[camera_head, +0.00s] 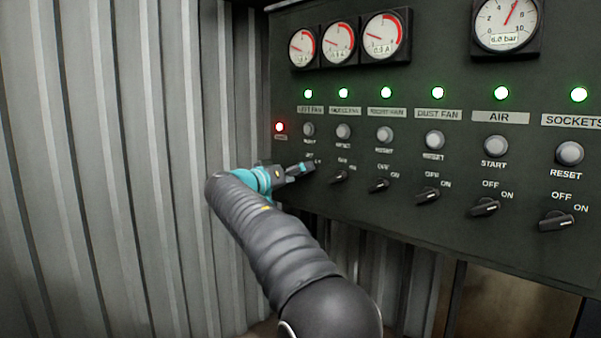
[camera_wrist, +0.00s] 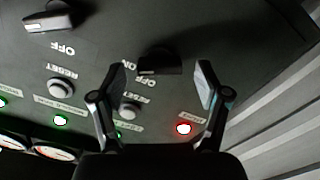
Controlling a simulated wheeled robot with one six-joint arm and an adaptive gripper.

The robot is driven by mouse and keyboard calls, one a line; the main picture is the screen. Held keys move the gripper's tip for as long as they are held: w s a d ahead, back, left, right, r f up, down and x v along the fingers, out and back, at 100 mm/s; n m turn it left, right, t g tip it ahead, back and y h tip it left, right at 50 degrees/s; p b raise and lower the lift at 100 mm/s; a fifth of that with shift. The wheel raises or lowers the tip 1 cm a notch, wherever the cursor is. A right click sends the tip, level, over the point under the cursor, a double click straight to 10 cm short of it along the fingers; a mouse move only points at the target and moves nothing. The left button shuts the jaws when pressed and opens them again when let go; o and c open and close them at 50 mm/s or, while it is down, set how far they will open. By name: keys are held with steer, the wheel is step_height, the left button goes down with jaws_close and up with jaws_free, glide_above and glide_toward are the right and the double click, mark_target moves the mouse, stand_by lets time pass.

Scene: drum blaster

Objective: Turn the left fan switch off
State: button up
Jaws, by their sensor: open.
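The left fan switch (camera_wrist: 160,62) is a black rotary knob on the dark control panel (camera_head: 450,150). In the wrist view, which shows the panel upside down, it sits between the two open fingers of my gripper (camera_wrist: 161,78), with visible gaps on both sides. In the head view my gripper (camera_head: 296,170) is at the panel's left end and largely hides this knob. The OFF and ON labels by it are partly covered. The left fan lamp (camera_head: 308,93) above is lit green.
More knobs stand in a row to the right, the nearest being the neighbouring switch (camera_head: 339,177). Grey buttons (camera_head: 343,131) sit above them. A red lamp (camera_head: 279,127) glows at the left edge. A corrugated metal wall (camera_head: 100,150) is on the left.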

steer(key=shift+x, duration=0.8)
steer(key=c, duration=1.2)
steer(key=shift+o, duration=0.2)
steer(key=n+p, duration=0.7)
steer(key=n, duration=0.4)
steer(key=shift+n+p, duration=0.3)
steer(key=shift+n, duration=0.1)
